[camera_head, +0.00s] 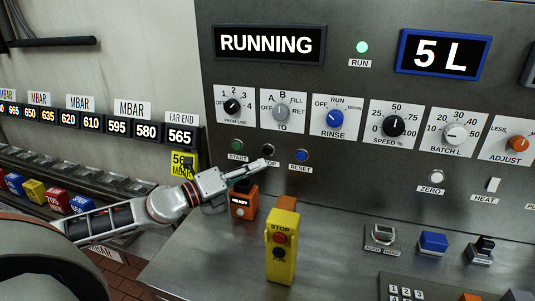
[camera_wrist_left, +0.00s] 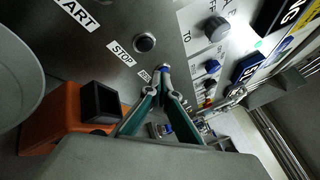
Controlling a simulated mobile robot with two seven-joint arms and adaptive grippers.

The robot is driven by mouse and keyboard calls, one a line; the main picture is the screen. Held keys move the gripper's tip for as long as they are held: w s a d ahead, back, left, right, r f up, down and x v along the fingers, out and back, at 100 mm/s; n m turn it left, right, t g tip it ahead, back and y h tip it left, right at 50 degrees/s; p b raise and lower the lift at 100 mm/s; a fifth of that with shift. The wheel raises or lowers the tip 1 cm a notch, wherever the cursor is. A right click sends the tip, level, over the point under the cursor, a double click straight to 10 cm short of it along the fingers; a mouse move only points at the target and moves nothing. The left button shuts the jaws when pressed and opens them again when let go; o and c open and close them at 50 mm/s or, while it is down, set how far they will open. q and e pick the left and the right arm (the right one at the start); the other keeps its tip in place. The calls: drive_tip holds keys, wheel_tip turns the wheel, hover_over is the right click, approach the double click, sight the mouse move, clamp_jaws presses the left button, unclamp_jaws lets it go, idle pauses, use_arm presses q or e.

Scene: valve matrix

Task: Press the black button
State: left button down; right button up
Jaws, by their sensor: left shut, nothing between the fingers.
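The black button (camera_head: 268,149) sits on the grey panel, between the green START button (camera_head: 236,145) and the blue RESET button (camera_head: 301,155). In the left wrist view the black button (camera_wrist_left: 145,43) is a round dark knob in a metal ring beside the STOP label (camera_wrist_left: 121,50). My left gripper (camera_head: 264,164) is shut and empty, its tips just below the black button in the head view. In the left wrist view its closed tips (camera_wrist_left: 163,72) appear beside the button; the exact gap to the panel is unclear. My right gripper is not in view.
Below the left gripper stands an orange READY box (camera_head: 243,205). A yellow STOP box (camera_head: 282,248) with a red button stands in front of it. Rotary knobs such as the Rinse knob (camera_head: 335,118) line the panel above. The metal desk (camera_head: 200,262) is bare at the front left.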

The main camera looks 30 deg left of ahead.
sight(268, 151)
use_arm(q)
drive_tip(key=shift+w+a+b, duration=0.15)
drive_tip(key=shift+w+a, duration=0.1)
drive_tip(key=shift+w, duration=0.8)
drive_tip(key=shift+w+a+b, duration=0.15)
drive_tip(key=shift+w+a, duration=0.1)
drive_tip(key=shift+w, duration=0.75)
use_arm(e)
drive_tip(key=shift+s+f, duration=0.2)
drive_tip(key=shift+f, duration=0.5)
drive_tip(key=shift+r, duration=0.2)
use_arm(q)
drive_tip(key=shift+w, duration=0.1)
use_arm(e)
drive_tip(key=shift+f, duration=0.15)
use_arm(q)
drive_tip(key=shift+w+a, duration=0.1)
drive_tip(key=shift+w, duration=0.25)
drive_tip(key=shift+w+a, duration=0.15)
drive_tip(key=shift+w, duration=0.25)
drive_tip(key=shift+s, duration=0.15)
drive_tip(key=shift+s+d, duration=0.25)
drive_tip(key=shift+s, duration=0.45)
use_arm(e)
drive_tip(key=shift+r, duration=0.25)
